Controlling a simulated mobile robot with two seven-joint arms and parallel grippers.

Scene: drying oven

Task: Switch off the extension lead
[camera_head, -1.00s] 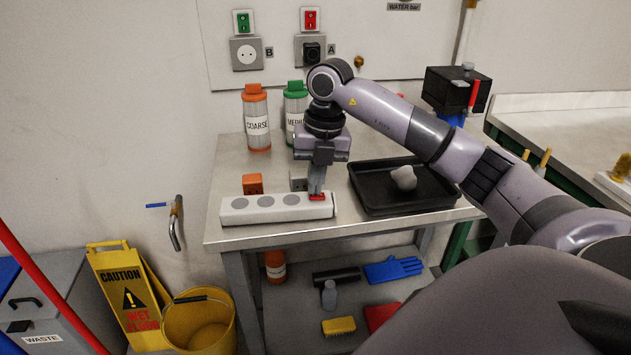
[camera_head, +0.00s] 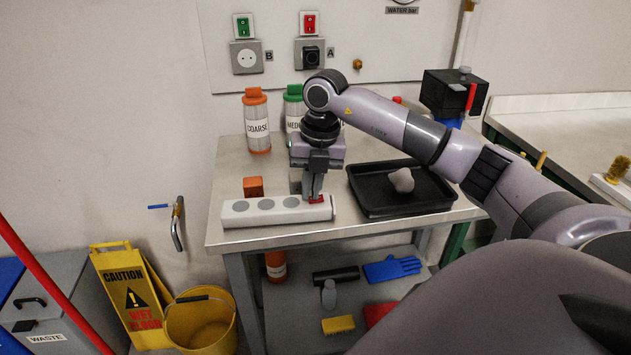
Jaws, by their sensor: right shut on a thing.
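The extension lead (camera_head: 277,215) is a white bar with several round grey sockets, lying along the front left of the steel table. Its red switch (camera_head: 316,201) is at the right end and is mostly hidden by my fingers. My right gripper (camera_head: 314,196) comes down from above onto that end, its fingers shut on the lead at the switch. I cannot tell which way the switch is tipped. My left gripper is not in view.
A black tray (camera_head: 437,200) with a grey lump (camera_head: 401,181) stands just right of the lead. An orange block (camera_head: 253,187) sits behind the lead. Bottles labelled COARSE (camera_head: 257,125) and, partly hidden, MEDIUM (camera_head: 293,106) stand at the back. Wall sockets are above.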

